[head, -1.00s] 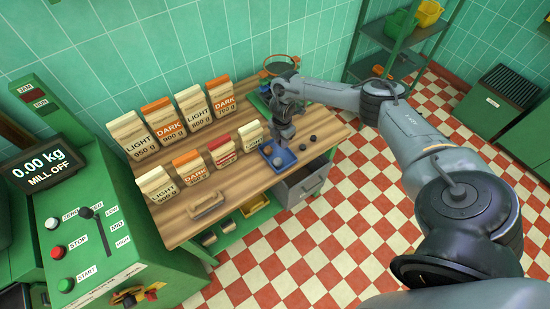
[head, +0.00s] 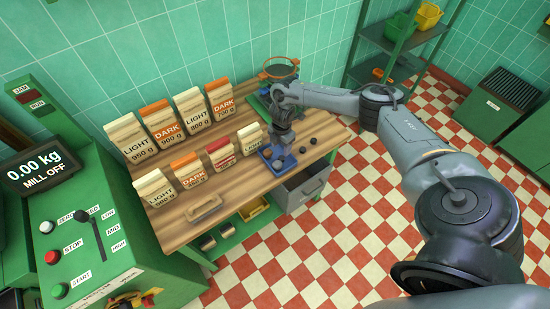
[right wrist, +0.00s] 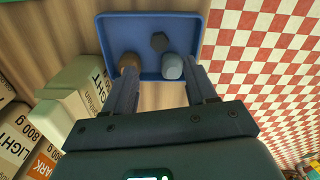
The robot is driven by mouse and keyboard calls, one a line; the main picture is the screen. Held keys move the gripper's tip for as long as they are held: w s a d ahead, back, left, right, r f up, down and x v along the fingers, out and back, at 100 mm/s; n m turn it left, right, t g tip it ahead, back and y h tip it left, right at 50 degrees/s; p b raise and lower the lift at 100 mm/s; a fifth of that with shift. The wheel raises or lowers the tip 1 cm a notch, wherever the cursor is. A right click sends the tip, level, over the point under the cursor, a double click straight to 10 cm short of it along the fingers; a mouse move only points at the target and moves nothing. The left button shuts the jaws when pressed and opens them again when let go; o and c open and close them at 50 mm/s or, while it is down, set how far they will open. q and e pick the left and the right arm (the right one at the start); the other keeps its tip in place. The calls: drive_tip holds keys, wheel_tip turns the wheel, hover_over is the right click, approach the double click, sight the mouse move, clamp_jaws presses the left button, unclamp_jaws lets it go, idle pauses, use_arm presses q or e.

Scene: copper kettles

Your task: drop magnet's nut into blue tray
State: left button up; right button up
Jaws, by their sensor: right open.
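The blue tray (head: 292,165) lies on the wooden bench near its front edge; it also shows in the right wrist view (right wrist: 180,18). In it are a dark six-sided nut (right wrist: 159,42), a grey-blue rounded piece (right wrist: 172,66) and a brown rounded piece (right wrist: 130,62). I cannot tell which is the magnet. My right gripper (right wrist: 160,80) is open over the tray, its fingers pointing into it. The right finger is close beside the grey-blue piece, and the left finger overlaps the brown piece; contact is unclear. In the head view, my right gripper (head: 279,150) partly hides the tray. My left gripper is out of view.
Paper bags (head: 221,153) stand in two rows to the left and behind. A ringed stand (head: 279,68) is at the back.

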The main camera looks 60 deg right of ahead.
wheel_tip(320, 180, up, 11)
drive_tip(key=p, duration=0.1)
idle(0.5)
drive_tip(key=shift+f, duration=0.15)
